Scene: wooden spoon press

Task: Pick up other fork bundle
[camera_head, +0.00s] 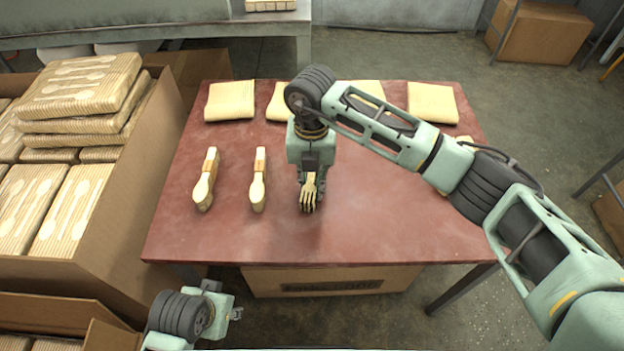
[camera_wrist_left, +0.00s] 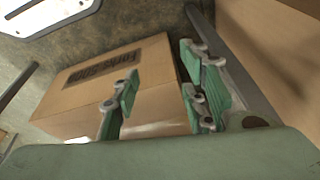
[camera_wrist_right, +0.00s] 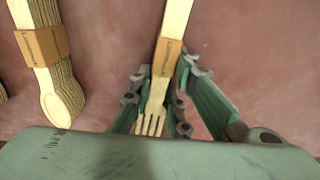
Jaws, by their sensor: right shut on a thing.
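A wooden fork bundle (camera_head: 309,190) with a paper band points its tines toward the front of the red table (camera_head: 400,235). My right gripper (camera_head: 308,203) is over it, shut on it. In the right wrist view the fork bundle (camera_wrist_right: 172,60) runs up between the fingers (camera_wrist_right: 162,103), tines toward the palm. Whether it touches the table is hard to tell. My left gripper (camera_head: 232,300) is low, off the table's front edge. In the left wrist view its fingers (camera_wrist_left: 160,100) are apart with nothing between them.
Two spoon bundles (camera_head: 207,180) (camera_head: 258,180) lie left of the fork bundle. Folded paper packs (camera_head: 230,101) (camera_head: 433,102) line the table's back. An open carton (camera_head: 140,190) of cutlery packs stands at left. A closed box (camera_head: 330,280) sits under the table. The table's right front is clear.

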